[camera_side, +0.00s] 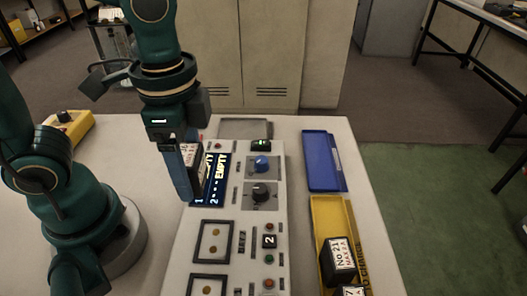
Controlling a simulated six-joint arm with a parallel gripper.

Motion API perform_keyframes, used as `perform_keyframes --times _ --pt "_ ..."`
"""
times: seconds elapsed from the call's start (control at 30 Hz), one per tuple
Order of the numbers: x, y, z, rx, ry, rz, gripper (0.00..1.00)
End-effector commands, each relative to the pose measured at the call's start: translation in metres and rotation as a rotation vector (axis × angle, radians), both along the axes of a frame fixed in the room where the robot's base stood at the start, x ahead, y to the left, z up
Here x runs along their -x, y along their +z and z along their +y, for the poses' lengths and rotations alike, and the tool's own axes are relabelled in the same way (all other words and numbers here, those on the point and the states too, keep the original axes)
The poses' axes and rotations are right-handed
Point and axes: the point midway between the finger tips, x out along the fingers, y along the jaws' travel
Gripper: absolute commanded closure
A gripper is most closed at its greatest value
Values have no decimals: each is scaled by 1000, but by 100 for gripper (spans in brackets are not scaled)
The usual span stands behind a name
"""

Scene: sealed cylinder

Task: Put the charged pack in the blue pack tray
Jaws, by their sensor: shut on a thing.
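My gripper (189,190) points down at the left edge of the charger panel, beside its display. It is shut on a dark pack (194,165) with a white label on top; a blue finger hides part of the pack, and the label is too small to read surely. I cannot tell how far the pack is above the panel. The blue pack tray (323,160) lies empty on the table, right of the panel. The charger panel (228,215) has a display (213,181) reading "1" and "2" with "EMPTY", and two square bays (212,242) that look empty.
A yellow tray (323,208) in front of the blue tray holds black packs, one labelled "No 21" (340,260). Knobs (261,192) rise from the panel. A grey tray (245,129) lies behind it. A yellow box (70,128) stands at the left.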

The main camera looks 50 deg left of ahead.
Motion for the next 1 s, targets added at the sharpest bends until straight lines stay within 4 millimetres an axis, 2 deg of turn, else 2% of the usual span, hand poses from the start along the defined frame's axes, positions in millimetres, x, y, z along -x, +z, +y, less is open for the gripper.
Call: perform_keyframes --times 0.2,0.4,0.53,0.8,1.0 --pt "11 -22 -34 -2 -10 5 100" --pt "16 -34 -55 -1 -3 1 100" --pt "17 -39 -58 -1 1 1 100" --pt "16 -70 -57 -2 3 2 100" --pt "16 -72 -58 0 2 -1 100"
